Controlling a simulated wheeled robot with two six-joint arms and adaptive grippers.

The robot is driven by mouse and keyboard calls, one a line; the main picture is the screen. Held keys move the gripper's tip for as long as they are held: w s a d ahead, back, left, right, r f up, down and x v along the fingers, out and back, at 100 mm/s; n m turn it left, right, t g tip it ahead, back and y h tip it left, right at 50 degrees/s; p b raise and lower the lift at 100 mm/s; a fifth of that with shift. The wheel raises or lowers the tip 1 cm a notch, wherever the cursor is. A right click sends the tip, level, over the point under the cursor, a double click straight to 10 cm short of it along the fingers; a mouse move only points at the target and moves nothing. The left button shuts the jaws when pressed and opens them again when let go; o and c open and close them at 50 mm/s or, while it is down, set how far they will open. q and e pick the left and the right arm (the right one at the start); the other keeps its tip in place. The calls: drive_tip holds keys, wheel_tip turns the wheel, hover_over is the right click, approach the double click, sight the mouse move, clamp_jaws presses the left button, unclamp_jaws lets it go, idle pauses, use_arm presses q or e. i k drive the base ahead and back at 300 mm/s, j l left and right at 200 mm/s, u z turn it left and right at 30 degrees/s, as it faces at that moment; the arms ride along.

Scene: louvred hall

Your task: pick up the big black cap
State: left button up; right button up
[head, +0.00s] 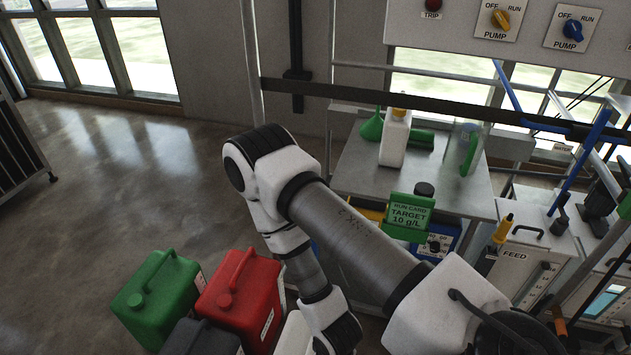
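A black round cap (424,189) shows at the front edge of the metal table (358,170), just above a green card reading "TARGET 10 g/L" (408,214). The card hides what is below the cap, so I cannot tell whether it sits on a container. My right arm comes in from the lower right, bends at the left and runs down to the bottom edge. Its gripper is below the picture. My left arm and gripper do not show.
A white bottle (395,142), a green funnel (373,127) and a clear jug with green handle (468,150) stand on the table. Green (157,298) and red (240,300) canisters stand lower left. A feed unit (518,262) stands right. Floor at left is clear.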

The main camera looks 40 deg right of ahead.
sight(423, 188)
drive_tip(key=k+l+z, duration=0.5)
drive_tip(key=l, duration=0.2)
drive_tip(key=l+z, duration=0.3)
drive_tip(key=k+l, duration=0.05)
